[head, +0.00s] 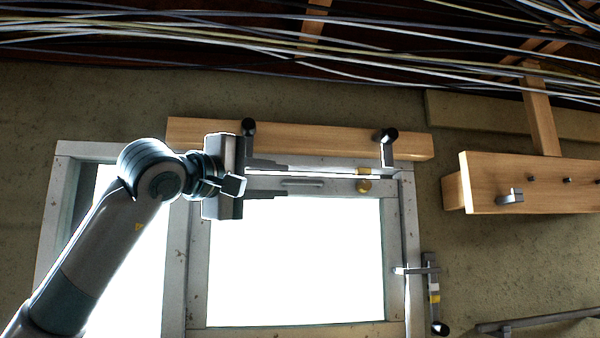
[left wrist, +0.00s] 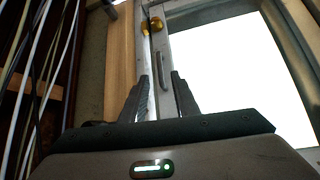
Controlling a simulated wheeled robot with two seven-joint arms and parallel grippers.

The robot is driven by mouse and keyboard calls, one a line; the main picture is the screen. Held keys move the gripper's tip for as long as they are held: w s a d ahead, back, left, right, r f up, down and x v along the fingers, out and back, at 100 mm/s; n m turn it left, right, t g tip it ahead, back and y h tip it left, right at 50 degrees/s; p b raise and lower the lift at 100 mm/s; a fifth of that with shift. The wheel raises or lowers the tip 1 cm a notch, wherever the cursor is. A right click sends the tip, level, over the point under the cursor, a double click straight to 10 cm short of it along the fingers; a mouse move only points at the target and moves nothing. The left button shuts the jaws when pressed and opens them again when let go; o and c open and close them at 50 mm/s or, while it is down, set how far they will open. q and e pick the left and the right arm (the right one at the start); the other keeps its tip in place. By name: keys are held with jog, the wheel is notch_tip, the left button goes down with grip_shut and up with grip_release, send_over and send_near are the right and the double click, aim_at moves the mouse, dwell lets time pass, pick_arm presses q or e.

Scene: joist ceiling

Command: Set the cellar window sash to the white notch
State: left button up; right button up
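The window sash (head: 198,260) is a worn pale frame around a bright pane, under a wooden lintel. A slim grey handle (head: 302,183) lies along its top rail; it also shows in the left wrist view (left wrist: 162,72). My left gripper (head: 284,180) is at the top rail, just left of the handle, with its fingers apart and nothing between them. In the left wrist view the handle is ahead of the fingertips (left wrist: 160,80), apart from them. A dark metal bracket (head: 432,270) right of the frame bears a yellow and a white mark. My right gripper is out of view.
Two dark hooks, one at right (head: 388,145), project from the wooden lintel (head: 310,138) above the sash. A brass knob (head: 364,186) sits right of the handle. A wooden peg board (head: 540,182) is at right. Cables (head: 300,40) run along the ceiling.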

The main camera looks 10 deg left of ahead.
aim_at(304, 182)
pick_arm(q)
jog(key=p+x, duration=0.3)
jog(key=x, duration=0.4)
jog(key=shift+r, duration=0.15)
jog(key=shift+w+d+p, duration=0.25)
jog(key=shift+w+p, duration=0.1)
jog(key=shift+w, duration=0.25)
grip_shut()
